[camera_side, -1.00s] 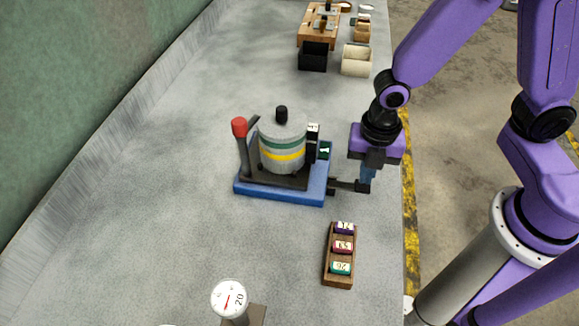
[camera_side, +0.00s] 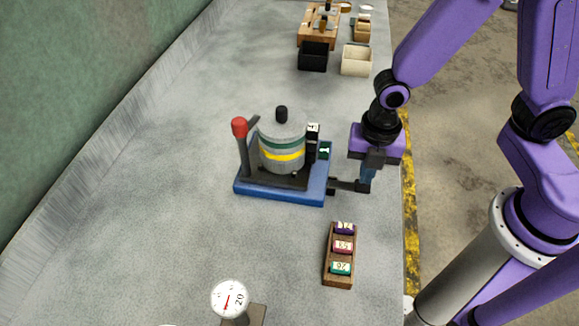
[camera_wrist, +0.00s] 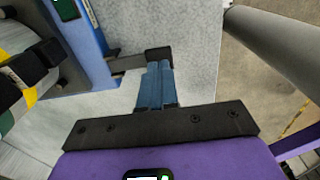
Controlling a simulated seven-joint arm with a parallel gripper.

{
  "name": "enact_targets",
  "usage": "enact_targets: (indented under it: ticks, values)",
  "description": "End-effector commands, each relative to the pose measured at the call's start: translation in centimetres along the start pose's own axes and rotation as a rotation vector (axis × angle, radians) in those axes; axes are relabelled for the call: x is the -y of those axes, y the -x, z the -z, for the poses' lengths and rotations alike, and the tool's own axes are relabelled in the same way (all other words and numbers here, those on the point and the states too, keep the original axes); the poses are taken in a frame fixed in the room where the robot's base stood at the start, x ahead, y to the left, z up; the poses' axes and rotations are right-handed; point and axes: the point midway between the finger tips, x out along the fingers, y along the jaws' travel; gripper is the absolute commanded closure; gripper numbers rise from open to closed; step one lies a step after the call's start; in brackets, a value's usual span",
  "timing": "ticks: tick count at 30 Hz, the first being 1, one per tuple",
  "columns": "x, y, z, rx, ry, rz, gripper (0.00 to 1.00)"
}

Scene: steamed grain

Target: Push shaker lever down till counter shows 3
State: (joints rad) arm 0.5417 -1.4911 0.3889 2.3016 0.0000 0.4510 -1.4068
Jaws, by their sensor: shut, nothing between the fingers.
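The shaker has a blue base (camera_side: 282,191) and a grey drum (camera_side: 281,135) with green and yellow bands. Its dark lever (camera_side: 343,185) sticks out low on the right and ends in a black pad; it also shows in the wrist view (camera_wrist: 130,61). The small dark counter (camera_side: 325,150) on the shaker's right has a lit mark that looks like 1, but it is too small to be sure. My gripper (camera_side: 366,180) is shut and empty, pointing down at the lever's pad. In the wrist view, its blue fingertips (camera_wrist: 158,66) are right at the pad; contact is unclear.
A red-knobbed handle (camera_side: 240,128) stands at the shaker's left. A wooden rack (camera_side: 339,282) with colored labelled blocks lies in front, and a dial gauge (camera_side: 229,298) stands nearer. Black (camera_side: 312,58) and cream (camera_side: 356,62) bins are at the back. Open table lies left.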

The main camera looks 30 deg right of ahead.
Motion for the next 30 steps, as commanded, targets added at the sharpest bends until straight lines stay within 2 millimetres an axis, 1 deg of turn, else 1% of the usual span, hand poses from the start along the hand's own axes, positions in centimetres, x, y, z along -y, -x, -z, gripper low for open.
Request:
enact_targets:
  ticks: [17, 30]
  values:
    - [0.0, 0.0, 0.0, 0.000, 0.000, 0.000, 1.00]
    - [0.0, -1.8, 0.0, 0.000, 0.000, 0.003, 1.00]
